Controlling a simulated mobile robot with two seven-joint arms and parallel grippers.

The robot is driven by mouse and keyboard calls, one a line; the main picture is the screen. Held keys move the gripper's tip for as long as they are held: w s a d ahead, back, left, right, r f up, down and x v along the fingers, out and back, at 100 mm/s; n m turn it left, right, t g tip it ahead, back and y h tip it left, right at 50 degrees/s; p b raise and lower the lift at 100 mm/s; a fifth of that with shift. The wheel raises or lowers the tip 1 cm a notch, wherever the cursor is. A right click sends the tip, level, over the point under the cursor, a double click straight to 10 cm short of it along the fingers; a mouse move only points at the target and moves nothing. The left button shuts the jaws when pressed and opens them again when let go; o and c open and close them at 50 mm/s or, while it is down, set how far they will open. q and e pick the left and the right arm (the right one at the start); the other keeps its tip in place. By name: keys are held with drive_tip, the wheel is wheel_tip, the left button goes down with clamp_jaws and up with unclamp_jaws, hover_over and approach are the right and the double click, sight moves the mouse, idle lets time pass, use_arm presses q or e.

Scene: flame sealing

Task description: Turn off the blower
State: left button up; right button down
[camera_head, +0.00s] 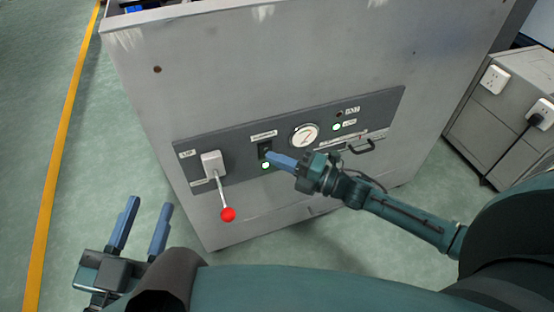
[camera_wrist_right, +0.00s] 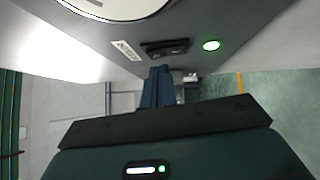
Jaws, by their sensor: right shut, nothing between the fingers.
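The grey machine (camera_head: 300,60) has a dark control panel (camera_head: 380,108) on its front. A black rocker switch (camera_head: 264,149) sits on the panel, with a lit green light (camera_head: 265,166) below it. In the right wrist view the switch (camera_wrist_right: 165,47) lies just ahead of the fingertips, with the lit green light (camera_wrist_right: 211,45) beside it. My right gripper (camera_head: 270,156) is shut and empty, its tips at or very near the switch; I cannot tell if they touch. My left gripper (camera_head: 146,218) is open and empty, low at the left, away from the panel.
A lever with a red knob (camera_head: 228,214) hangs left of the switch. A round gauge (camera_head: 304,137), another lit green light (camera_head: 337,127) and a black handle (camera_head: 362,147) are to its right. A grey box with sockets (camera_head: 488,105) stands at the right. The floor at left is clear.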

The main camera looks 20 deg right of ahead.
drive_tip(key=shift+w+r, duration=0.1)
drive_tip(key=shift+w, duration=0.35)
